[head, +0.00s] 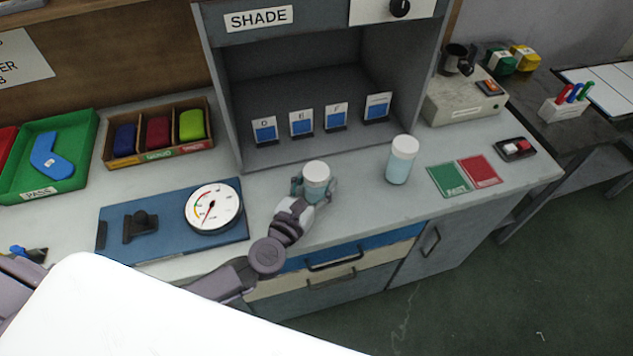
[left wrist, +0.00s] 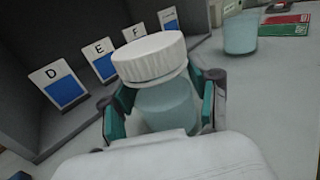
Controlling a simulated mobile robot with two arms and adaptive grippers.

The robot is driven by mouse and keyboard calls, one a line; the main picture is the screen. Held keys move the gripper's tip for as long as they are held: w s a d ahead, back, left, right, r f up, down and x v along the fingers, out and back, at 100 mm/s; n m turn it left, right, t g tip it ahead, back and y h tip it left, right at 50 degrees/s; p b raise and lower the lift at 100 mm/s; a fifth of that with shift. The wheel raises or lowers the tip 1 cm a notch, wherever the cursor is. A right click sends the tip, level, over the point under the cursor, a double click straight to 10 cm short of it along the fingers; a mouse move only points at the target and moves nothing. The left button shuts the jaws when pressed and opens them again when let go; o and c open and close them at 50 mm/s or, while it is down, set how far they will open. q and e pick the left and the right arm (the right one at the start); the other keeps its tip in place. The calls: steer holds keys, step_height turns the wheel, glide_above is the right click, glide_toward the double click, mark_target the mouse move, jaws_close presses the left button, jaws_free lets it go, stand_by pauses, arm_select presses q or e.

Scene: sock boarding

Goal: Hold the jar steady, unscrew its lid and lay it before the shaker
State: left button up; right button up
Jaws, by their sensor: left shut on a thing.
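The jar (head: 317,190) is pale blue and see-through, with a ribbed white lid (head: 316,172) on top. It stands upright on the worktop in front of the grey booth. My left gripper (head: 315,188) is shut around the jar's body below the lid. In the left wrist view, its teal finger pads flank the jar (left wrist: 165,108), and the lid (left wrist: 150,58) sits on its neck. The shaker (head: 399,167), pale blue with a white top, stands upright to the right, apart from the jar. Its lower part shows in the left wrist view (left wrist: 241,33). My right gripper is not in view.
A blue board with a gauge (head: 213,207) lies left of the jar. Lettered cards (head: 301,122) stand in the booth (head: 290,80) behind. Green and red cards (head: 464,176) lie right of the shaker. The worktop between jar and shaker, and in front of the shaker, is clear.

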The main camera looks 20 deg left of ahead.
mark_target(319, 172)
arm_select(q)
steer(key=r, duration=0.1)
steer(key=r+p, duration=0.1)
steer(key=r, duration=0.1)
steer(key=r+p, duration=0.1)
steer(key=r, duration=0.1)
steer(key=shift+s+d, duration=0.1)
steer(key=shift+d, duration=0.2)
steer(key=s+d+r+p, duration=0.1)
steer(key=s+d+r, duration=0.1)
steer(key=d+r, duration=0.4)
steer(key=d, duration=0.4)
steer(key=shift+s+d+p, duration=0.35)
steer(key=shift+d+p, duration=0.05)
steer(key=o, duration=0.7)
steer(key=shift+c, duration=0.2)
jaws_close()
